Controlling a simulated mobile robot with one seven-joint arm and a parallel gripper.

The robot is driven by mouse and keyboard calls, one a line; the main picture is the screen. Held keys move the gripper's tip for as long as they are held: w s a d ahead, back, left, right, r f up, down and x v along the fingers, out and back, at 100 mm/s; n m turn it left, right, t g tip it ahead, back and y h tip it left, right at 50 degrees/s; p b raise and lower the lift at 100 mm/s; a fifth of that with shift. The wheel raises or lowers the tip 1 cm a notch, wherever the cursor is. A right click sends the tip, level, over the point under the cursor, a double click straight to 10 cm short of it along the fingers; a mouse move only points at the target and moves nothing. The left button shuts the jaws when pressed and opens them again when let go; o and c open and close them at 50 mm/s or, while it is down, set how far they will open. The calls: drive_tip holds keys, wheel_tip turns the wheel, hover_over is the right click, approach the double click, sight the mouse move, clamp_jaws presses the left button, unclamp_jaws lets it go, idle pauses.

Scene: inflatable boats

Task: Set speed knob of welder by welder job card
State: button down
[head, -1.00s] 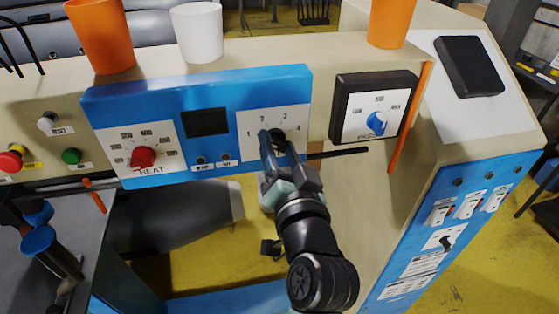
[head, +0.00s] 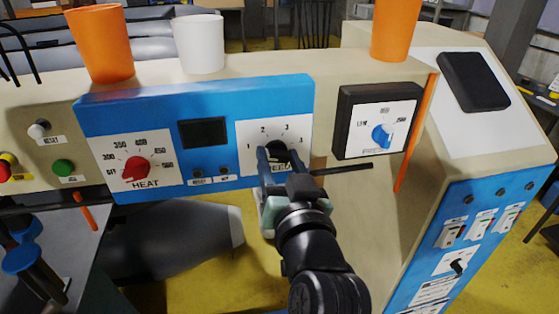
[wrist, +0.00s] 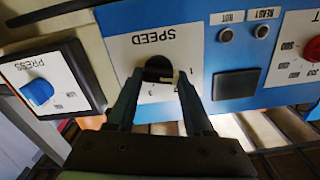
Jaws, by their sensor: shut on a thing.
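The welder's blue panel (head: 160,98) carries a black speed knob (head: 279,151) on a white numbered plate (head: 245,131), at its right end. My gripper (head: 277,157) is at this knob from the front, with one finger on each side, shut on it. The wrist view shows the panel upside down, with the black speed knob (wrist: 159,69) between the two fingertips (wrist: 160,78). The fingers cover part of the dial, and I cannot tell where the knob points. No readable job card shows.
A red heat knob (head: 136,168) and a small dark display (head: 204,133) are left of the dial. A blue press knob (head: 382,136) is to the right. Orange cups (head: 102,45) and a white cup (head: 199,43) stand on top. A black tablet (head: 474,81) lies at right.

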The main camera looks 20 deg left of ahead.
drive_tip(key=shift+c, duration=1.5)
unclamp_jaws()
drive_tip(key=shift+s, duration=0.1)
drive_tip(key=shift+s+d+f, duration=0.1)
drive_tip(key=shift+s+d, duration=0.15)
drive_tip(key=b+v, duration=0.1)
drive_tip(key=v, duration=1.1)
